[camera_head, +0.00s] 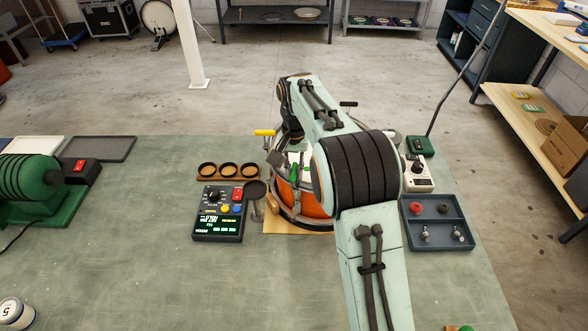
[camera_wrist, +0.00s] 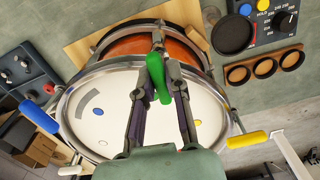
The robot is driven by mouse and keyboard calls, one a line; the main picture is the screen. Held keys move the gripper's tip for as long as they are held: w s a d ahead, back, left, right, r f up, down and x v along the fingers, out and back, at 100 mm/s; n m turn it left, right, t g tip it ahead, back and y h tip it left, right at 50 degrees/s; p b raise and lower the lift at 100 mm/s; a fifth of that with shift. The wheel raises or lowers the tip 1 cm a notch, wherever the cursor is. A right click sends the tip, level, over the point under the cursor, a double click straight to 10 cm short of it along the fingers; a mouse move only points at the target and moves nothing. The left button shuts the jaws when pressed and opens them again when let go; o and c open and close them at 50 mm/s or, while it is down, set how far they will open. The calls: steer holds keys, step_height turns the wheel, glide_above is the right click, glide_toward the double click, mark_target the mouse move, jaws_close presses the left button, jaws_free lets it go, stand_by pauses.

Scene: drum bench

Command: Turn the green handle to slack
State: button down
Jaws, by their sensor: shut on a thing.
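The green handle (camera_wrist: 153,72) stands at the rim of the drum (camera_wrist: 105,105), at its near orange side. In the wrist view my gripper (camera_wrist: 159,76) has its two fingers around the green handle, shut on it. In the head view the green handle (camera_head: 293,172) shows small beside my arm, which hides much of the drum (camera_head: 305,207). The drum has a white head, a metal hoop and an orange shell. The exact angle of the handle is hard to tell.
A yellow handle (camera_wrist: 247,140) and a blue handle (camera_wrist: 39,115) stick out from the rim. A control box (camera_head: 219,213) with a lit display and three round cups (camera_head: 228,171) stand left of the drum. A blue tray (camera_head: 437,222) lies right.

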steer(key=n, duration=0.4)
steer(key=shift+n, duration=0.3)
steer(key=n, duration=0.4)
steer(key=shift+f+n, duration=0.1)
steer(key=shift+n, duration=0.2)
steer(key=n, duration=0.4)
steer(key=shift+n, duration=0.3)
steer(key=n, duration=1.3)
steer(key=shift+n, duration=0.3)
steer(key=n, duration=0.4)
steer(key=shift+n, duration=2)
